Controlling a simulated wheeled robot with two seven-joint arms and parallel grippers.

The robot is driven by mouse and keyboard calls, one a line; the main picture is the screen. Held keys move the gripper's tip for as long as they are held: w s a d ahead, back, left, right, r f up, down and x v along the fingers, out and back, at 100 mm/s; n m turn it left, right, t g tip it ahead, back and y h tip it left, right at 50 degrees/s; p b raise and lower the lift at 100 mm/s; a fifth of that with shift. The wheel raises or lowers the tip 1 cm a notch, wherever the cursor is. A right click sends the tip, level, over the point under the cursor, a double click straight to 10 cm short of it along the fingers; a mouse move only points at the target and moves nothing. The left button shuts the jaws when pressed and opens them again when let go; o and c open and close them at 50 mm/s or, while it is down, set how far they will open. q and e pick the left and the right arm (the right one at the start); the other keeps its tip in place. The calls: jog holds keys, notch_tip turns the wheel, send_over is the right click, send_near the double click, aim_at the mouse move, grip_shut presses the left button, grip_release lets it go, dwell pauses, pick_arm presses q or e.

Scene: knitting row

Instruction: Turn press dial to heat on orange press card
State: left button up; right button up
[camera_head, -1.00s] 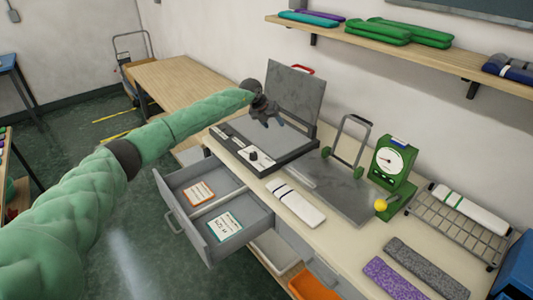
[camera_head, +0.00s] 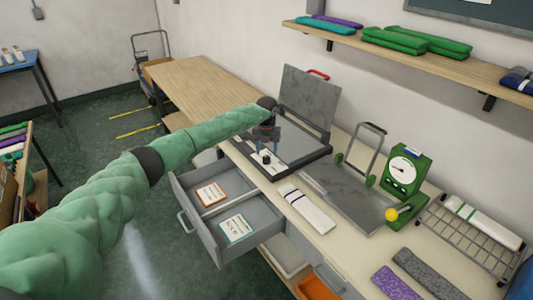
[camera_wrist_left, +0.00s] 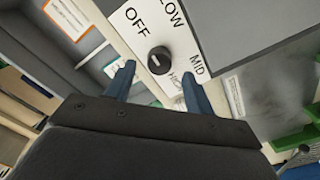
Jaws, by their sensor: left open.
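The black press dial (camera_head: 266,157) sits on the white label panel at the front of the open heat press (camera_head: 298,155). In the left wrist view the dial (camera_wrist_left: 159,60) has a pale mark that seems to face the OFF side; OFF, LOW and MID are readable, and another label is partly hidden. My left gripper (camera_wrist_left: 158,78) is open and empty, its fingers on either side of the dial in that view; contact cannot be told. In the head view my gripper (camera_head: 266,139) is just above the dial. The orange press card (camera_head: 211,193) lies in the open drawer, its text too small to read.
A teal-edged card (camera_head: 236,228) lies in the same drawer (camera_head: 261,233), which sticks out below the bench. A white folded piece (camera_head: 307,208) lies beside the press. The press lid (camera_head: 308,94) stands raised behind. A green gauge (camera_head: 406,170) stands farther right.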

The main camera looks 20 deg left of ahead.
aim_at(267, 157)
pick_arm(q)
jog(key=shift+f+p, duration=0.5)
jog(key=shift+f, duration=1.05)
pick_arm(e)
jog(key=shift+s+d+f, duration=0.25)
jog(key=shift+s+f, duration=0.15)
jog(key=shift+s, duration=0.2)
jog(key=shift+s+d+f, duration=0.25)
jog(key=shift+s+f, duration=0.1)
jog(key=shift+s, duration=0.25)
pick_arm(q)
jog(key=c, duration=1)
pick_arm(e)
jog(key=shift+w+d, duration=0.1)
jog(key=shift+w+f, duration=0.1)
jog(key=shift+f, duration=0.05)
